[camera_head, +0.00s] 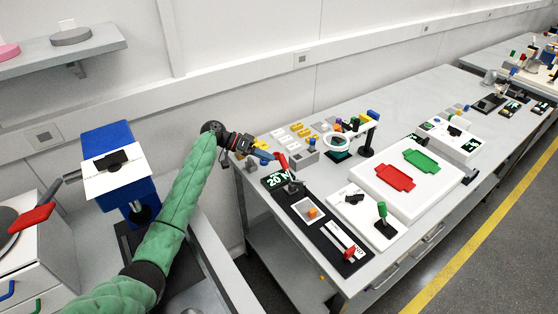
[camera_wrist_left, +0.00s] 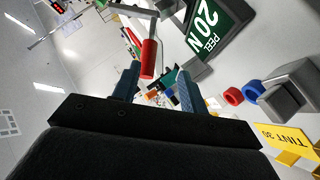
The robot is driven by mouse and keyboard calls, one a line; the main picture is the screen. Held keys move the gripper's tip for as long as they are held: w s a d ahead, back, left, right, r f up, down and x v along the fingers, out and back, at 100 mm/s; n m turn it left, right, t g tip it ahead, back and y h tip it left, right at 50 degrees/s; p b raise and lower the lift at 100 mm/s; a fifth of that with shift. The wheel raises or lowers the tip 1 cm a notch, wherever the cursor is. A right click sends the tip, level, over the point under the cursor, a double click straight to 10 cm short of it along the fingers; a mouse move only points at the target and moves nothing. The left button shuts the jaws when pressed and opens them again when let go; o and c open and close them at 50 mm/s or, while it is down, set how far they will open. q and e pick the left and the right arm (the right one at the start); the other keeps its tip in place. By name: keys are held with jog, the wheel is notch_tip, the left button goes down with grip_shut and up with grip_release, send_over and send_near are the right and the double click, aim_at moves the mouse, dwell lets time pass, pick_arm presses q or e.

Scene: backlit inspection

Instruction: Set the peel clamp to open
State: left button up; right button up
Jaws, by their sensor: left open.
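The peel clamp has a red handle (camera_head: 281,162) on a grey metal lever at the near left end of the bench. Next to it a dark green display (camera_head: 275,181) reads 20 N. In the left wrist view the red handle (camera_wrist_left: 149,58) shows near the fingertips, roughly between the fingers, and the display (camera_wrist_left: 208,25) reads PEEL 20 N. My left gripper (camera_head: 270,156) is open and empty beside the handle; its fingers also show in the wrist view (camera_wrist_left: 156,78). I cannot tell whether they touch the handle. My right gripper is not in view.
A black plate (camera_head: 300,229) with a slider stands in front of the clamp. A white panel with a green-knobbed lever (camera_head: 382,209) is to its right. Grey blocks (camera_head: 303,158) and yellow pieces lie behind it. A white tray (camera_head: 420,197) holds red and green plates.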

pick_arm(q)
jog(key=shift+w+a+b, duration=0.2)
jog(key=shift+a+b, duration=0.1)
jog(key=shift+a, duration=1.15)
jog(key=shift+w+a+b, duration=0.2)
jog(key=shift+a+b, duration=0.05)
jog(key=shift+a, duration=1.15)
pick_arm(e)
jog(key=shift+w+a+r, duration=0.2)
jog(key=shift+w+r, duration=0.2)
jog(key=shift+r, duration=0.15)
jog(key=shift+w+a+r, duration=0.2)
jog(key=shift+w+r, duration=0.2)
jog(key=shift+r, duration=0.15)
